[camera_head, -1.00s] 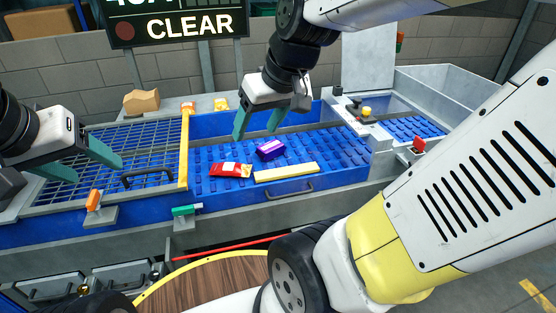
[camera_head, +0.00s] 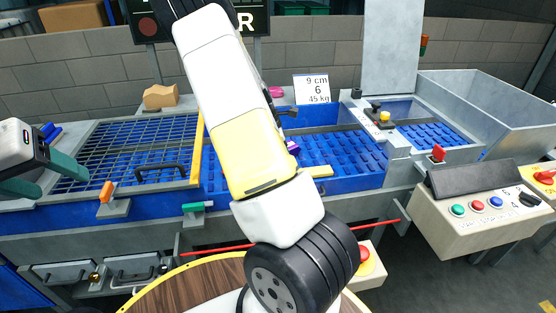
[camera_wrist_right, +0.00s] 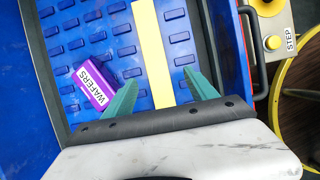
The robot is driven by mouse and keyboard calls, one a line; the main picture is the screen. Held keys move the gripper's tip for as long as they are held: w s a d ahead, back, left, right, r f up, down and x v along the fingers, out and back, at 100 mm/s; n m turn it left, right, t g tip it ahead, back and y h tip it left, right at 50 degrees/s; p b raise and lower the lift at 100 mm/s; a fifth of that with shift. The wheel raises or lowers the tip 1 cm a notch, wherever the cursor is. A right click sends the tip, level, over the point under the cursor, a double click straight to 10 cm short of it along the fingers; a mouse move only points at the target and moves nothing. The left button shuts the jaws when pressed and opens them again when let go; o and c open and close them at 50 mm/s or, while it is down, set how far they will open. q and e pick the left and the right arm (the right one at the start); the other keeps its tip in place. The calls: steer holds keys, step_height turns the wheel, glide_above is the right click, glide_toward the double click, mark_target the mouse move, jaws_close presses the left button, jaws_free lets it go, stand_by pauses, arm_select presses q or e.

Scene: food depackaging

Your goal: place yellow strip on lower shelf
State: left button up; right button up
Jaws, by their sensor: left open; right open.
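The yellow strip (camera_head: 321,171) lies in the blue tray, partly hidden by my right arm in the head view. In the right wrist view the yellow strip (camera_wrist_right: 152,50) runs lengthwise between the two teal fingers of my right gripper (camera_wrist_right: 160,77). That gripper is open, with its fingertips either side of the strip's line; whether they are at its height I cannot tell. It is hidden behind my arm in the head view. My left gripper (camera_head: 62,183) is open and empty near the grid at the left. I cannot make out which part is the lower shelf.
A purple wafers packet (camera_wrist_right: 95,83) lies left of the strip, close to one finger. The tray wall and a dark handle (camera_wrist_right: 245,55) are at the right. A button console (camera_head: 485,210) stands at the front right. A wire grid (camera_head: 130,150) fills the left.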

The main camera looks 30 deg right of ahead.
steer(key=x, duration=0.2)
steer(key=d+x, duration=0.1)
steer(key=x, duration=0.5)
steer(key=shift+w+d+r, duration=0.15)
steer(key=shift+d+r, duration=0.05)
steer(key=shift+r, duration=0.05)
jaws_close()
